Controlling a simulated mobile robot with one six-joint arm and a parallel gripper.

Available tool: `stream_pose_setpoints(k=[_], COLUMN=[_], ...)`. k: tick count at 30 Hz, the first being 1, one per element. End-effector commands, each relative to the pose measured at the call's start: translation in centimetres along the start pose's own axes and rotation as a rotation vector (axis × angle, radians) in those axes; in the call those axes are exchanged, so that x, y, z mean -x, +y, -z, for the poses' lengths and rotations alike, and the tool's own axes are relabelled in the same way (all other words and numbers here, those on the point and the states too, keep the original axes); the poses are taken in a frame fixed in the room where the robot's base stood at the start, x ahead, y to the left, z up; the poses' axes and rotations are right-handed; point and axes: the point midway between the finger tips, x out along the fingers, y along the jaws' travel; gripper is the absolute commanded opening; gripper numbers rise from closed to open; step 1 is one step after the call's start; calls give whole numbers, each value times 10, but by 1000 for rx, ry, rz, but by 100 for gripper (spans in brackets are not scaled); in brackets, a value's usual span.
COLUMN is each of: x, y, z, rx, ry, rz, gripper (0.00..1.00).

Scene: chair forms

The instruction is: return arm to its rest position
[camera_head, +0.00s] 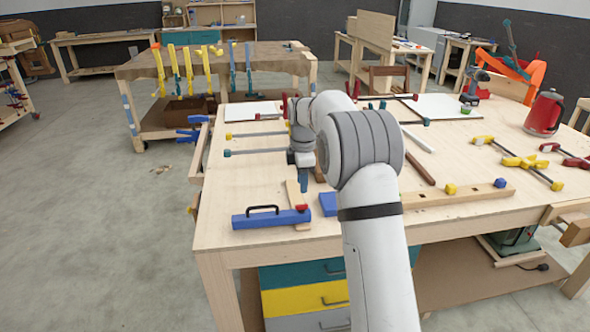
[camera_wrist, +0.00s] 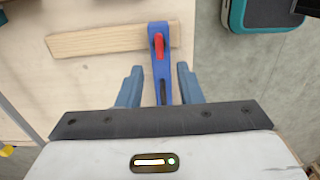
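My arm reaches forward over the wooden workbench (camera_head: 225,185). My gripper (camera_head: 303,189) points down near the bench's front left edge. In the wrist view my gripper (camera_wrist: 160,86) is open, with its two blue-grey fingers spread apart. A blue tool with a black handle (camera_head: 270,218) and a red part lies at the front edge, over a light wooden strip (camera_head: 293,190). In the wrist view the blue tool (camera_wrist: 157,40) shows between the fingers, with a gap on each side. I cannot tell how high the fingers are above it.
Clamps, a drill (camera_head: 474,88), a red kettle (camera_head: 544,113) and a wooden beam (camera_head: 455,195) stand or lie on the bench to the right. Drawers (camera_head: 305,299) sit under the bench.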

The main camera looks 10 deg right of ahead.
Motion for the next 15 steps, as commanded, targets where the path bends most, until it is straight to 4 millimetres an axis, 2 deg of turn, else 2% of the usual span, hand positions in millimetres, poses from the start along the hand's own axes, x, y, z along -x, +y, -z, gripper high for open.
stream_pose_setpoints(k=[5, 9, 15], x=[28, 57, 84], y=[-30, -78, -156], z=[-2, -4, -7], rx=[-135, -347, -666], ry=[2, 11, 38], rz=[-27, -63, -112], gripper=[33, 33, 33])
